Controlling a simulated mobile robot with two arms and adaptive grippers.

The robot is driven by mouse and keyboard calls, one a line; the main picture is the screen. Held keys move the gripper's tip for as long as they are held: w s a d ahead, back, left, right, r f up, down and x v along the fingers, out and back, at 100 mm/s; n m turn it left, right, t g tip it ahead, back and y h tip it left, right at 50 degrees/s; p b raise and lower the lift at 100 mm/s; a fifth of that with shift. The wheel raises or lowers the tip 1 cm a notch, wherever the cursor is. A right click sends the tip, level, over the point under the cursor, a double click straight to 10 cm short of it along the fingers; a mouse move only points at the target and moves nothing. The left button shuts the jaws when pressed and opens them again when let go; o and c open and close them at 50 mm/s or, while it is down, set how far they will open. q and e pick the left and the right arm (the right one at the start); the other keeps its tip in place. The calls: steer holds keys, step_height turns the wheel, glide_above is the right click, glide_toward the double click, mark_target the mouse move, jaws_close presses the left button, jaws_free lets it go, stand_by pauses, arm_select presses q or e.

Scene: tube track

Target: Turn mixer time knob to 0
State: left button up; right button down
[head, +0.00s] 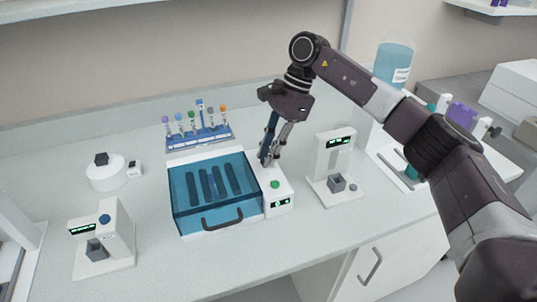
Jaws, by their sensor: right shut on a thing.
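The mixer has a blue see-through lid (196,192) with dark slots under it, a dark front handle (222,219) and a white control strip (278,187) on its right side. The strip carries a green round button (275,184) and a small lit display (281,203), too small to read. My right gripper (267,158) points down at the back of this strip. Its fingers are shut on what appears to be the time knob, which they mostly hide. The knob's setting cannot be read. My left gripper is not in view.
A rack of capped tubes (210,138) stands behind the mixer. A white device (332,165) with a display stands to its right, another (104,240) to its left. A round white device (106,173) is at the far left. The counter's front strip is clear.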

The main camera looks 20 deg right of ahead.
steer(key=shift+w+n+g+h, duration=0.1)
steer(key=shift+n+g+h, duration=0.3)
steer(key=shift+n, duration=0.9)
steer(key=c, duration=1.8)
jaws_free()
steer(key=shift+r, duration=0.1)
steer(key=v, duration=1.1)
steer(key=shift+w+d+r, duration=0.25)
steer(key=shift+r, duration=0.05)
